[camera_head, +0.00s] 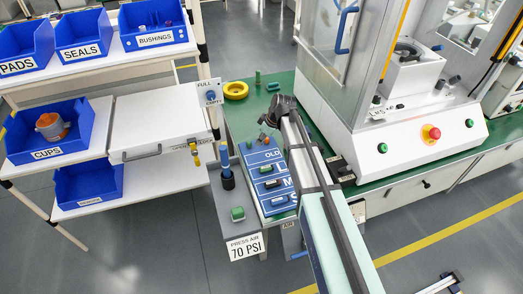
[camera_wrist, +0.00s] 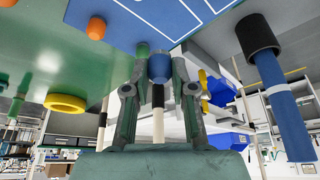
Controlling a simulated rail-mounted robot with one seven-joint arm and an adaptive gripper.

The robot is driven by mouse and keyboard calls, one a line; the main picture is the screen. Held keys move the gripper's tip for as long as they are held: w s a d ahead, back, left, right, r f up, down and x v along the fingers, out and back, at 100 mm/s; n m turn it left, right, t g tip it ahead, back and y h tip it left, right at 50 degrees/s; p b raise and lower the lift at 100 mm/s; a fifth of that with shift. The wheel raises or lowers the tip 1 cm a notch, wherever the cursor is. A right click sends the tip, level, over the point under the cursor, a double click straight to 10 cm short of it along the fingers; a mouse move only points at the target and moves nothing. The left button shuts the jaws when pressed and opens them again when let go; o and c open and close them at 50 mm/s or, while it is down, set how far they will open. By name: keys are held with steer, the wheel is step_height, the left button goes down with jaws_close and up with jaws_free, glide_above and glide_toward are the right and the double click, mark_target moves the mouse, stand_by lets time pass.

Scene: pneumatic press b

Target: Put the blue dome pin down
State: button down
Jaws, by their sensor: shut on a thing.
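My gripper (camera_wrist: 160,72) is shut on the blue dome pin (camera_wrist: 159,66), whose rounded blue end shows between the two fingertips in the wrist view. In the head view my gripper (camera_head: 268,128) is over the far end of the blue board (camera_head: 254,158) marked OLD, L, M, S. The held pin cannot be made out there. In the wrist view the blue board (camera_wrist: 190,12) appears at the top, close beyond the fingertips. I cannot tell whether the pin touches it.
A yellow ring (camera_head: 236,90) and green pegs (camera_head: 273,86) stand on the green bench. A blue post with a black part (camera_head: 227,174) rises left of the board. The white press (camera_head: 410,135) stands right. Orange pegs (camera_wrist: 96,27) show near the board.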

mark_target(259, 156)
steer(key=shift+f+p, duration=0.8)
steer(key=shift+f, duration=3.25)
steer(key=shift+f, duration=0.15)
steer(key=c, duration=1)
jaws_free()
steer(key=shift+o, duration=0.2)
steer(key=b+v, duration=0.2)
steer(key=v, duration=1)
steer(key=shift+b, duration=0.35)
